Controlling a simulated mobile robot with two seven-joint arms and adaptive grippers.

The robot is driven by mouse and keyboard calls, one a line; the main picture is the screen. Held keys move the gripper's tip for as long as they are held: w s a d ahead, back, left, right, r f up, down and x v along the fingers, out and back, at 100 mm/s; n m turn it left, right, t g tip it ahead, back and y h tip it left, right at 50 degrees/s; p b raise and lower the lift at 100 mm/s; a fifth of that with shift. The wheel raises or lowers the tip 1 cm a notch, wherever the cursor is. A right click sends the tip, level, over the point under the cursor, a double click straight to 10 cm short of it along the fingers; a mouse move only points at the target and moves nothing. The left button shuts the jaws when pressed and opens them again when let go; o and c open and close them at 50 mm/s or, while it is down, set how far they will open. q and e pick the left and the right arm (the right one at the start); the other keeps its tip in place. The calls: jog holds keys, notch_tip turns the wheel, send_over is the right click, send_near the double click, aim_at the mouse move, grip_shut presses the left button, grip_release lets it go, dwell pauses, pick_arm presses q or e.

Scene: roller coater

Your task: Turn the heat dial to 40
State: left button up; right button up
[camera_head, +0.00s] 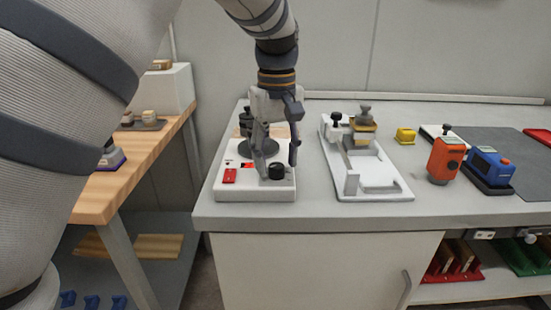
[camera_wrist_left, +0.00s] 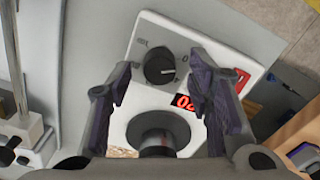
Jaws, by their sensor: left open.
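The heat dial (camera_head: 277,172) is a black knob on the front right of a white unit (camera_head: 228,193). In the left wrist view the dial (camera_wrist_left: 160,68) has a pale pointer line and small printed marks around it. A red digital display (camera_wrist_left: 183,102) beside it is partly hidden by a finger; its reading is not fully legible. My left gripper (camera_head: 277,160) is open and points down over the dial. In the left wrist view its fingers (camera_wrist_left: 161,78) stand on either side of the dial, with no clear contact. My right gripper is not in view.
A red switch (camera_head: 229,176) sits on the unit's front left. A dark round part (camera_wrist_left: 158,133) stands behind the dial. A white fixture (camera_head: 390,186) stands to the right, then an orange device (camera_head: 446,160) and a blue device (camera_head: 491,168). A wooden bench (camera_head: 96,195) is at left.

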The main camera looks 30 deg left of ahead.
pick_arm(q)
jog(key=shift+f, duration=0.35)
jog(key=shift+c, duration=0.3)
grip_shut()
jog(key=shift+m, duration=0.3)
jog(key=m, duration=0.5)
jog(key=shift+m, duration=0.3)
jog(key=m, duration=0.5)
jog(key=shift+m, duration=0.4)
